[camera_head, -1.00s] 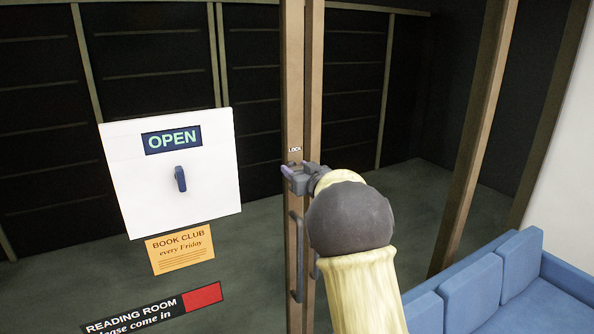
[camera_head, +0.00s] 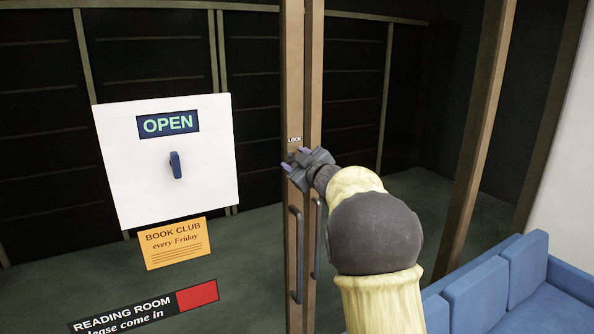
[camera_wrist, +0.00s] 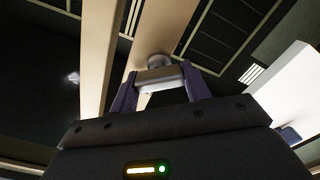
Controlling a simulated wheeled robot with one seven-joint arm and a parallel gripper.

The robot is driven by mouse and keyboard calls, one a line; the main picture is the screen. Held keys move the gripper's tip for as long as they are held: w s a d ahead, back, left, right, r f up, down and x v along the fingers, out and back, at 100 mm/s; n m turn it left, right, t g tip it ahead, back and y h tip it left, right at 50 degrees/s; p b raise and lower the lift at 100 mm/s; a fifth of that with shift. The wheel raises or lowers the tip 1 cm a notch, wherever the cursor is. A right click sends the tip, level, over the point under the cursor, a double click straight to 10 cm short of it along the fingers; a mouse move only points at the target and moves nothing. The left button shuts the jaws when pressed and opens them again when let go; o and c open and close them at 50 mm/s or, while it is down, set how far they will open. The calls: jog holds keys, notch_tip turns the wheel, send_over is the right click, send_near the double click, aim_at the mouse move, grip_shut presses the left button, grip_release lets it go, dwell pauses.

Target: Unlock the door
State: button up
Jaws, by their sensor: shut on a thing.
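The door's brown wooden stile (camera_head: 293,80) stands upright in the middle of the head view, with a small LOCK label (camera_head: 294,140) on it. Just below the label, my gripper (camera_head: 296,160) is at the stile, its purple fingers tilted. In the wrist view a grey metal lock turn (camera_wrist: 158,77) sits on a round base against the wood. My gripper's fingers (camera_wrist: 160,88) are on either side of it, shut on it. In the head view my gripper hides the lock turn. The dark vertical door handle (camera_head: 296,255) is below.
A white panel with an OPEN sign and blue knob (camera_head: 215,115) is at left. An orange book club notice (camera_head: 173,243) and a reading room sign (camera_head: 140,312) are below it. A blue sofa (camera_head: 500,285) is at lower right, near my arm.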

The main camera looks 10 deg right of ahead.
jog(key=n+b, duration=0.1)
jog(key=n, duration=0.1)
jog(key=n+b, duration=0.3)
jog(key=n, duration=0.1)
jog(key=shift+f+n+b, duration=0.25)
jog(key=shift+n+b, duration=0.05)
jog(key=shift+b, duration=0.05)
jog(key=n+b, duration=0.2)
jog(key=n, duration=0.2)
jog(key=shift+a+r, duration=0.1)
jog(key=o, duration=1)
jog(key=shift+c, duration=0.2)
jog(key=shift+s+b, duration=0.1)
jog(key=shift+b, duration=0.2)
jog(key=b+v, duration=0.4)
jog(key=v, duration=1.3)
